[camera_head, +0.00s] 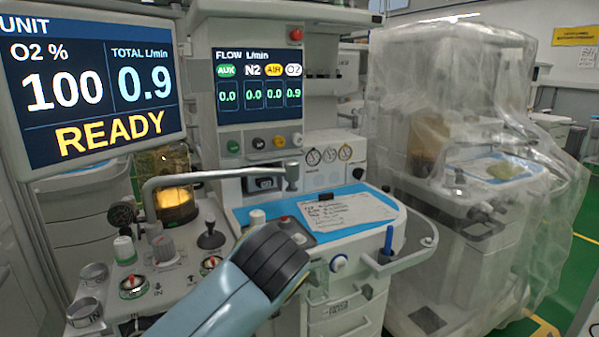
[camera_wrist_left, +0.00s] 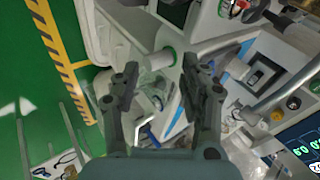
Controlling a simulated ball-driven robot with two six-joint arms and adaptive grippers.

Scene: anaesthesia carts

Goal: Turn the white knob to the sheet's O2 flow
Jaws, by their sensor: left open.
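The white knob (camera_head: 297,139) is the rightmost of a row of knobs under the flow screen (camera_head: 258,84), below its O2 column. That column reads 0.9; the AUX, N2 and AIR columns read 0.0. The printed sheet (camera_head: 348,211) lies on the blue worktop; its writing is too small to read. My left arm (camera_head: 262,272) reaches in from the bottom, its fingers hidden in the head view. In the left wrist view my left gripper (camera_wrist_left: 161,82) is open. A pale cylinder with a green rim (camera_wrist_left: 158,60) shows between its fingers, touching unclear. My right gripper is not in view.
A curved metal arm (camera_head: 220,176) crosses above the worktop. Left of my arm is a panel with several knobs and a joystick (camera_head: 210,236). A large monitor (camera_head: 95,80) stands at the left, reading O2 100 percent. A plastic-covered cart (camera_head: 460,160) stands at the right.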

